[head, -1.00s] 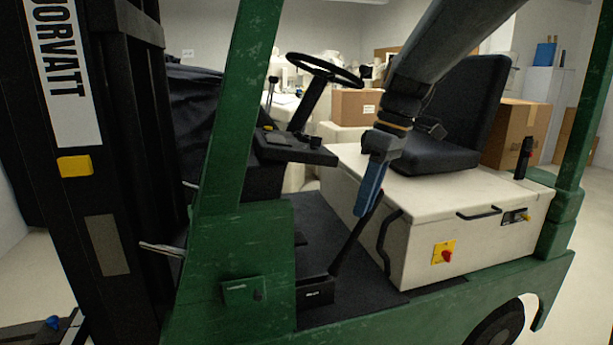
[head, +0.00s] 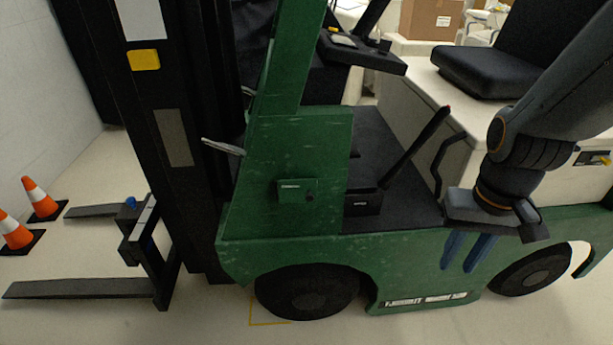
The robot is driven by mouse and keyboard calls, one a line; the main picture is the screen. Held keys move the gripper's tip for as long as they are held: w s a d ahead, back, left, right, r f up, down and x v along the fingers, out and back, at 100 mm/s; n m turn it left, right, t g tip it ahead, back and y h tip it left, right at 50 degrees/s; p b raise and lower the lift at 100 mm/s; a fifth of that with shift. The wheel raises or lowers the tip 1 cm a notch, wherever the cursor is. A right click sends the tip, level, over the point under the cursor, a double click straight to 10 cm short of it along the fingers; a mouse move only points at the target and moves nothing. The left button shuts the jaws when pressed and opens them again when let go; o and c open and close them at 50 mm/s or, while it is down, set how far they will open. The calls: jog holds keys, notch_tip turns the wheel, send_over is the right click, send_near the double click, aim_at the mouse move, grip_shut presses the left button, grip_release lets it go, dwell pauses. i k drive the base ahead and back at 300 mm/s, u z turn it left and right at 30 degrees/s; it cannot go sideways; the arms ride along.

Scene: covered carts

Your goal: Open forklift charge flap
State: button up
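A small square green flap (head: 297,190) with a pale label and a dark round spot is on the green front body of the forklift (head: 330,140). It lies flat against the panel and looks closed. My gripper (head: 463,268) is to the right of the flap and lower, in front of the green side sill. Its two blue fingers point down with a gap between them, and nothing is held. The gripper is well apart from the flap.
The black mast (head: 175,130) stands left of the flap, with forks (head: 85,289) low at the left. Two orange cones (head: 38,195) stand at the far left. A black lever (head: 415,145) rises from the footwell. The floor in front is clear.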

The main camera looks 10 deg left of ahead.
aim_at(304, 190)
jog(key=z, duration=0.45)
jog(key=k, duration=0.95)
jog(key=u, duration=0.45)
